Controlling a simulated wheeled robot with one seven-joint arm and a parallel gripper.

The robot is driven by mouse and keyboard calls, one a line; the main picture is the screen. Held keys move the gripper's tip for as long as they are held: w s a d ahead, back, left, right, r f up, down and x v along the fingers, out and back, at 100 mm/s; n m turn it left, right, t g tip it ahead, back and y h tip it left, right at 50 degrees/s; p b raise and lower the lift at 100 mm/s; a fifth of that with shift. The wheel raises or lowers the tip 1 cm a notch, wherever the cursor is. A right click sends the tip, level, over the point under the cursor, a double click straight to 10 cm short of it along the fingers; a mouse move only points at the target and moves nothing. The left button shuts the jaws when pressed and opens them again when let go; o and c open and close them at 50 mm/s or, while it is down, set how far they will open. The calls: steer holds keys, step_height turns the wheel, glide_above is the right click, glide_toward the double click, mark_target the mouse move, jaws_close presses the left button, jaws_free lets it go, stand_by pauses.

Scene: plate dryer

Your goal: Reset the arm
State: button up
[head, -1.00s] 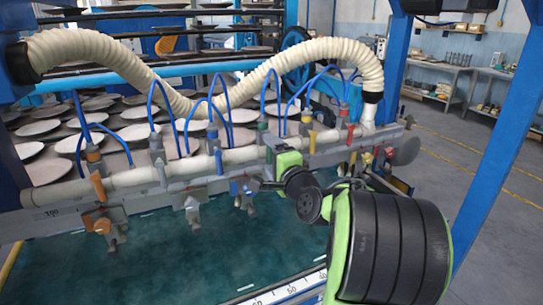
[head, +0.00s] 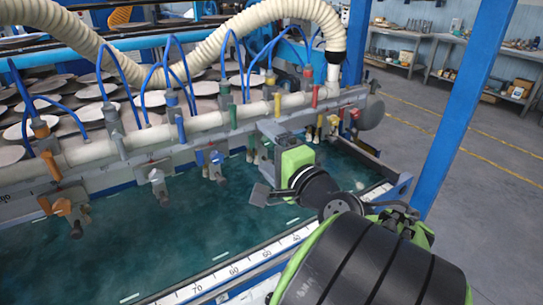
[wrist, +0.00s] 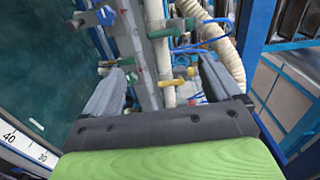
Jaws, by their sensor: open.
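My gripper (head: 262,176) is open, with its green body beside the right part of the valve rail. In the head view it hangs over the teal bed, near the front ruler edge. In the wrist view my gripper (wrist: 160,85) shows two grey fingers spread apart with nothing held. A yellow valve handle (wrist: 182,82) appears between the fingers in that view, beyond them; I cannot tell the exact gap. The rail (head: 215,135) carries several valves with coloured handles, among them a red one (head: 315,96) and an orange one (head: 62,207).
The ruler edge (head: 215,272) runs along the front of the teal bed (head: 160,250). Blue hoses and a cream duct (head: 200,60) arch above the rail. A blue post (head: 455,115) stands to the right, with open floor (head: 480,190) beyond it.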

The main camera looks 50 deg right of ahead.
steer(key=shift+s+a, duration=0.15)
steer(key=shift+s, duration=0.35)
steer(key=w+a+f+n+g+y+p, duration=0.1)
steer(key=a+f+n+g+y+p, duration=0.2)
steer(key=a+n, duration=0.45)
steer(key=a+f+n+g+y+p, duration=0.1)
steer(key=a+n+g+y+p, duration=0.3)
steer(key=a, duration=0.6)
steer(key=s+a+r+n+g+h+p, duration=0.1)
steer(key=s+a+n+g+h+p, duration=0.1)
steer(key=s+n, duration=0.7)
steer(key=s+a+g+p, duration=0.1)
steer(key=g, duration=0.1)
steer(key=shift+s+a+g+p, duration=0.2)
steer(key=shift+s+g+p, duration=0.15)
steer(key=shift+s+g, duration=0.05)
